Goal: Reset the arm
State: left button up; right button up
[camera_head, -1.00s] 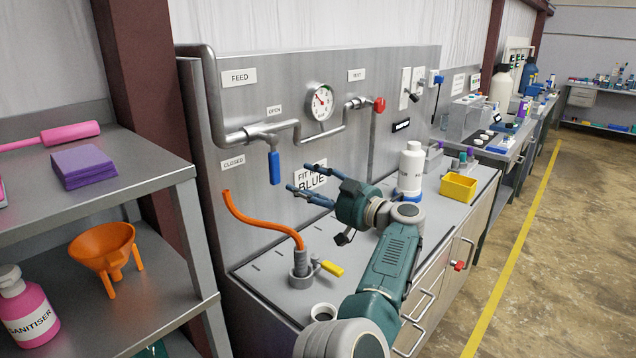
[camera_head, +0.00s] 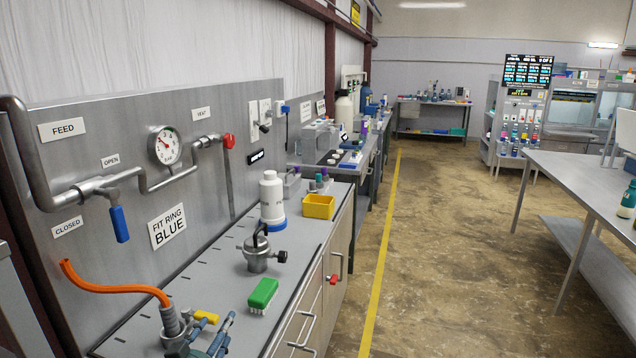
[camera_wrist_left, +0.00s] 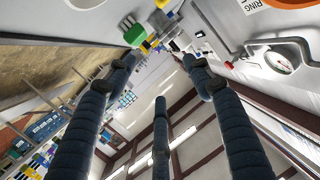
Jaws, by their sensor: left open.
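My left gripper (camera_head: 212,334) shows at the bottom edge of the head view, low over the near end of the steel counter (camera_head: 212,280). Only its blue-grey fingers and a bit of its body show; the rest of the arm is out of frame. In the left wrist view its three ribbed fingers (camera_wrist_left: 160,95) are spread apart with nothing between them. In the head view the fingers overlap the hose fitting (camera_head: 171,322) and yellow lever (camera_head: 206,316); I cannot tell whether they touch. My right gripper is in neither view.
An orange hose (camera_head: 115,288) rises from the fitting. A metal pot (camera_head: 259,252), a green brush (camera_head: 263,293), a white bottle (camera_head: 271,198) and a yellow bin (camera_head: 319,207) stand along the counter. A blue valve handle (camera_head: 119,224) hangs down. The floor (camera_head: 440,240) on the right is clear.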

pick_arm(q)
jog(key=s+d+f+g, duration=0.1)
jog(key=s+f, duration=0.1)
jog(key=s, duration=0.1)
jog(key=s+f+g, duration=0.1)
jog(key=s+f, duration=0.2)
jog(key=s+d+f+g, duration=0.1)
jog(key=s+f+g, duration=0.1)
jog(key=s, duration=0.1)
jog(key=shift+s+d+f+m+h, duration=0.25)
jog(key=shift+d+f+m+h, duration=0.05)
jog(key=shift+h, duration=0.1)
jog(key=s+f+n+g+y, duration=0.1)
jog(key=s+f+g, duration=0.2)
jog(key=s, duration=0.7)
jog(key=s+f+g, duration=0.2)
jog(key=s+g, duration=0.1)
jog(key=s, duration=0.7)
jog(key=s+f+n+g+y, duration=0.1)
jog(key=s+f+g, duration=0.2)
jog(key=s, duration=0.6)
notch_tip(320, 180, down, 30)
jog(key=s+b, duration=0.3)
jog(key=s+a+f+g+b, duration=0.2)
jog(key=s+a+f, duration=0.1)
jog(key=s+f, duration=1.3)
jog(key=shift+s+f+m, duration=0.2)
jog(key=shift+f+m, duration=0.1)
jog(key=shift+f, duration=0.3)
jog(key=shift+a, duration=0.1)
